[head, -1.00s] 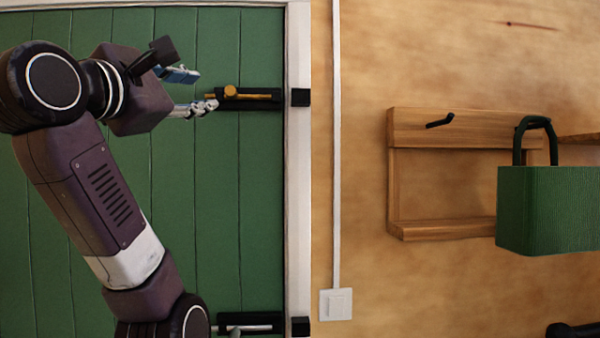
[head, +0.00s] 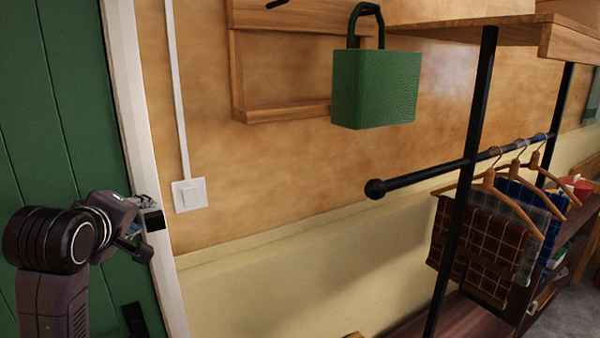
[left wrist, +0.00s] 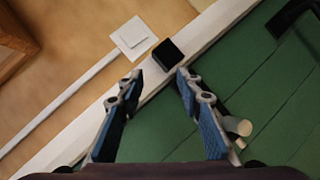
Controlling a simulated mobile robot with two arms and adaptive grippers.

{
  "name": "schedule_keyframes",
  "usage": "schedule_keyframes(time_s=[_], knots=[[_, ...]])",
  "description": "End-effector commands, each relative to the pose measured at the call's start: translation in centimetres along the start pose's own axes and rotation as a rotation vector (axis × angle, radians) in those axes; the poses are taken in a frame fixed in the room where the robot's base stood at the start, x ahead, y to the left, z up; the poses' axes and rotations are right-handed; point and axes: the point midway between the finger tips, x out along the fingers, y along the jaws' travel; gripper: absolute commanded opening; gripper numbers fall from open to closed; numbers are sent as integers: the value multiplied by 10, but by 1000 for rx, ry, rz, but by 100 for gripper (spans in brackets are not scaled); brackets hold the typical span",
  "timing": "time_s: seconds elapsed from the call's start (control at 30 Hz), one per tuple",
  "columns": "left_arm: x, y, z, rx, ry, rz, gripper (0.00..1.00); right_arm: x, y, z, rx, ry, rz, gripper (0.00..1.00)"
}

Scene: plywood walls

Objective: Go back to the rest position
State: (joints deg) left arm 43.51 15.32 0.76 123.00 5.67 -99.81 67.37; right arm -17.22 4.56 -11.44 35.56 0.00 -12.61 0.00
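My left gripper (head: 143,228) is at the lower left of the head view, in front of the white door frame. In the left wrist view its two blue-padded fingers (left wrist: 158,82) stand apart with nothing held between them. The green plank door (head: 75,120) fills the left edge of the head view. A small black block (head: 153,220) on the frame shows just beside the gripper, and also beyond the fingertips in the left wrist view (left wrist: 168,53). My right gripper is not in view.
A white switch (head: 189,195) is on the plywood wall. A green bag (head: 376,88) hangs by a wooden wall rack (head: 275,113). To the right is a black-posted clothes rack (head: 465,180) with cloths on hangers (head: 485,240). Its rail end sticks out leftward.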

Motion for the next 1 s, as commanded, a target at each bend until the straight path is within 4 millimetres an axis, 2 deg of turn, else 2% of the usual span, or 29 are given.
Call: schedule_keyframes(time_s=[0.03,0.17,0.37,0.57,0.7,0.8,1.0], knots=[[8,-26,24,67,-33,-39,33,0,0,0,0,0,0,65],[18,-85,75,244,-112,-111,33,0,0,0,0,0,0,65],[11,-179,153,510,-265,-201,33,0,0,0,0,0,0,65],[-24,-270,223,758,-447,-256,33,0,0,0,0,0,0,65],[-62,-326,264,914,-585,-272,33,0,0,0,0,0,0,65],[-89,-357,287,1002,-671,-271,33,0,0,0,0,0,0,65],[-138,-401,317,1132,-812,-259,33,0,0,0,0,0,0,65]])
